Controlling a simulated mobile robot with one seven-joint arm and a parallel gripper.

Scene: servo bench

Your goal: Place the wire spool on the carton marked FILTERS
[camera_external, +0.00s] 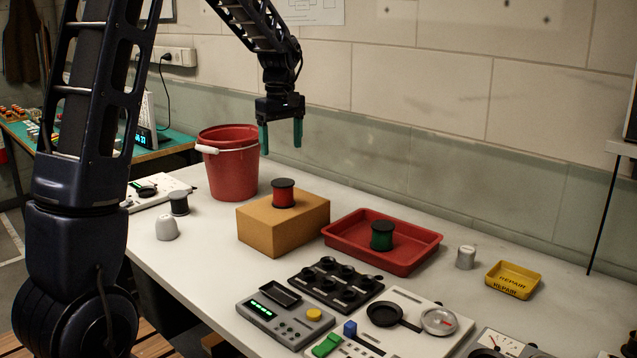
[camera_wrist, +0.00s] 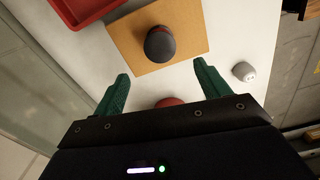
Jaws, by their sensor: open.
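A wire spool with black flanges and a red winding (camera_external: 284,194) stands upright on top of a tan carton (camera_external: 262,232). I can see no lettering on the carton's visible faces. The wrist view shows the spool's dark top (camera_wrist: 160,43) on the carton (camera_wrist: 122,45). A green spool (camera_external: 382,236) stands in a red tray (camera_external: 345,248), and a grey spool (camera_external: 179,203) stands at the bench's left. My gripper (camera_external: 281,137) is open and empty, fingers down, high above the bench near the carton and clear of the red spool. Its green fingers also show in the wrist view (camera_wrist: 161,72).
A red bucket (camera_external: 231,175) stands behind the carton's left. A whitish cup (camera_external: 167,229) is at the left edge. A black socket block (camera_external: 335,285) and control panels fill the front. A grey cylinder (camera_external: 466,257) and yellow REPAIR tray (camera_external: 513,280) are right.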

